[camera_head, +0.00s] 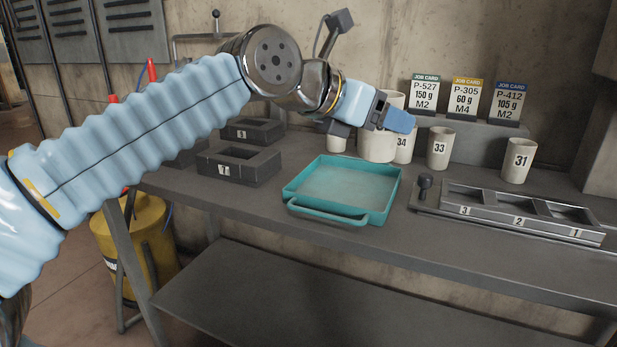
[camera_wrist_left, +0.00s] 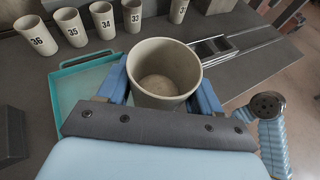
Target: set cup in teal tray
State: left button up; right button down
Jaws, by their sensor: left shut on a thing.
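The teal tray (camera_head: 345,183) lies flat on the workbench, and its floor looks empty; it also shows in the left wrist view (camera_wrist_left: 70,88). My left gripper (camera_head: 388,117) is shut on a pale cup (camera_head: 377,149), held upright behind and right of the tray's far edge in the head view. In the left wrist view the cup (camera_wrist_left: 164,75) is empty inside, sits between the blue fingers and covers the tray's right part. The number on the held cup does not show. My right gripper is not in view.
Cups 34 (camera_head: 404,147), 33 (camera_head: 440,148) and 31 (camera_head: 517,160) stand behind and right of the tray. Cups 36 (camera_wrist_left: 36,36) and 35 (camera_wrist_left: 71,27) stand behind it. A numbered rack (camera_head: 505,222) lies right; dark boxes (camera_head: 238,167) lie left.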

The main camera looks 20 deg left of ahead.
pick_arm(q)
jog(key=w+a+f+b, duration=0.1)
jog(key=w+a+f, duration=0.1)
jog(key=w+f, duration=0.2)
jog(key=w+a+f+b, duration=0.2)
jog(key=w+a+f, duration=0.1)
jog(key=f, duration=0.1)
jog(key=w+a+f+b, duration=0.1)
jog(key=w+a+f, duration=0.1)
jog(key=w+f, duration=0.2)
jog(key=shift+w+a+f, duration=0.2)
jog(key=shift+w+f, duration=0.1)
jog(key=shift+f, duration=0.25)
jog(key=shift+r, duration=0.1)
jog(key=o, duration=1.2)
jog(key=shift+o, duration=0.2)
